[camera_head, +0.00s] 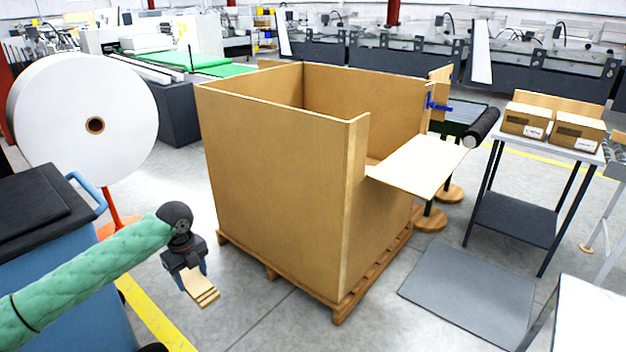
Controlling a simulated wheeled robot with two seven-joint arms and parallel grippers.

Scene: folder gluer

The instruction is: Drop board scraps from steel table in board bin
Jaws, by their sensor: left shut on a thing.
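My left gripper (190,275) is in the lower left, in front of and to the left of the board bin. It is shut on board scraps (203,290), a small tan stack with stepped edges, held above the floor. The board bin (275,180) is a large open-topped brown box on a wooden pallet (340,312). Its right side has a lowered section with a pale flap (420,165) sticking out. The bin's floor is mostly hidden by its walls. A steel-coloured table top (585,315) shows at the lower right edge, with no scraps visible on it. My right gripper is not in view.
A blue cart (60,250) with a black top stands at the left, by a large white paper roll (80,110). A table with cartons (527,120) stands right of the bin. A grey mat (468,300) lies on the floor. Open floor lies between cart and bin.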

